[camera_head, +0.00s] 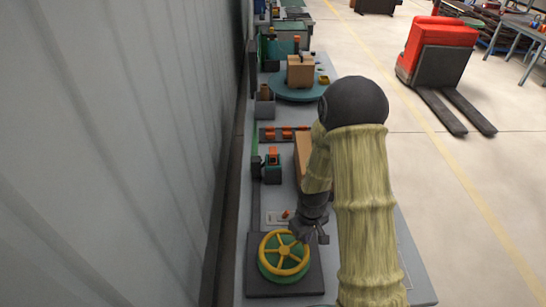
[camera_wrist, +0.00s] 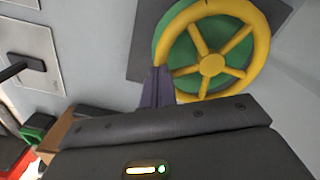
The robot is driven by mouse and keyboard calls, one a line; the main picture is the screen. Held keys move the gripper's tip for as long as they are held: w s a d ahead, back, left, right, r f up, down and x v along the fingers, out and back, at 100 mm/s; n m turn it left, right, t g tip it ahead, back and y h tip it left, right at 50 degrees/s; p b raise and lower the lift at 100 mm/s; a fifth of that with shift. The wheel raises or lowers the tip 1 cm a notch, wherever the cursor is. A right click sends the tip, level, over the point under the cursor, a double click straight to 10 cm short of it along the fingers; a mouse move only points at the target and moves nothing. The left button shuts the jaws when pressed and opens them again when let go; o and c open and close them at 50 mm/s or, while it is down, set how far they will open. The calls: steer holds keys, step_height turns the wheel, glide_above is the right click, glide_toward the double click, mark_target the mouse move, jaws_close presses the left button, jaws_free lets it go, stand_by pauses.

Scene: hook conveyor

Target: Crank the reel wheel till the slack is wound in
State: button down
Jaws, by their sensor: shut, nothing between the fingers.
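The reel wheel (camera_head: 285,254) is a yellow spoked wheel over a green disc, on a dark square base (camera_head: 312,277) at the near end of the bench. It also shows in the wrist view (camera_wrist: 211,66), at the upper right. My gripper (camera_head: 308,229) is just beyond the wheel's far right rim in the head view. In the wrist view the purple-grey fingers (camera_wrist: 158,85) are together and empty, at the wheel's lower left rim. Whether they touch the rim, I cannot tell. No slack line can be made out.
A grey panel with a dark handle (camera_wrist: 22,68) lies beside the wheel. Farther along the bench are a small green and orange device (camera_head: 272,166), cardboard boxes and a teal turntable (camera_head: 297,90). A corrugated wall (camera_head: 120,150) runs close on the left. A red pallet truck (camera_head: 440,55) stands on open floor at right.

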mark_target(277, 231)
steer(key=shift+w+a, duration=0.5)
steer(key=shift+w, duration=0.3)
steer(key=shift+w+a, duration=0.45)
steer(key=shift+w, duration=0.3)
steer(key=shift+w+a, duration=0.45)
steer(key=shift+a, duration=0.35)
steer(key=shift+w+a, duration=0.45)
steer(key=shift+a, duration=0.35)
steer(key=shift+a, duration=1.8)
